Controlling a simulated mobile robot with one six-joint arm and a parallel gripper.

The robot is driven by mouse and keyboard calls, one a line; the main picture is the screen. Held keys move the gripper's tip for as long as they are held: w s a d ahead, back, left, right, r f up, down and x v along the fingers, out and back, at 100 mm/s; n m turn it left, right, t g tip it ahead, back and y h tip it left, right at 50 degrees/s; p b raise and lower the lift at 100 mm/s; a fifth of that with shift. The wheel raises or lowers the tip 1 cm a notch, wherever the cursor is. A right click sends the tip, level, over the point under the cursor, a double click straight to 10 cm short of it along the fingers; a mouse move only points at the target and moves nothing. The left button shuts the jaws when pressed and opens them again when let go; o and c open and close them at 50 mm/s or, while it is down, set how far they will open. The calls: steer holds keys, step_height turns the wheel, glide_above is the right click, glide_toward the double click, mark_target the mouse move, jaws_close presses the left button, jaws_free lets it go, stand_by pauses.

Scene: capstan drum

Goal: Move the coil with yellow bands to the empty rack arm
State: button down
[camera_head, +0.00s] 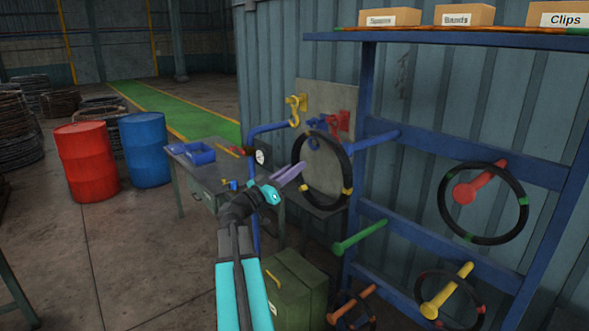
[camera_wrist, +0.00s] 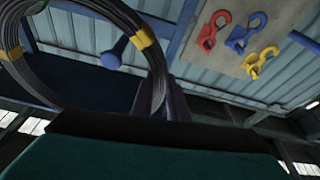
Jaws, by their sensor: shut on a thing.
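The coil with yellow bands (camera_head: 349,172) is a dark upright ring in the middle of the head view. My gripper (camera_head: 297,170) is shut on its left rim and holds it off the floor. In the wrist view the coil (camera_wrist: 155,82) fills the upper left, beside my fingers (camera_wrist: 178,102). A bare blue rack arm (camera_head: 376,140) reaches from the rack to near the coil's right rim. Its rounded tip (camera_wrist: 110,60) shows within the ring's outline in the wrist view; I cannot tell whether it passes through. A green rack arm (camera_head: 360,238) below is also bare.
A green-banded coil (camera_head: 524,200) hangs on the red arm; red-banded coils hang on the yellow (camera_head: 448,290) and orange arms lower down. A board with hooks (camera_head: 347,100) stands behind the held coil. A workbench (camera_head: 190,163) and a green cabinet (camera_head: 300,285) stand nearby.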

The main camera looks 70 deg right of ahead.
steer(key=shift+s+d+r, duration=0.1)
steer(key=shift+d, duration=0.05)
steer(key=s+d+f+b, duration=0.2)
steer(key=s+d+b, duration=0.3)
steer(key=d, duration=0.5)
steer(key=s+d+f+b, duration=0.2)
steer(key=s+d+b, duration=0.2)
steer(key=d, duration=0.5)
steer(key=shift+s+d+b, duration=0.4)
steer(key=shift+s, duration=0.6)
stand_by(0.5)
steer(key=shift+f+p, duration=0.4)
stand_by(0.8)
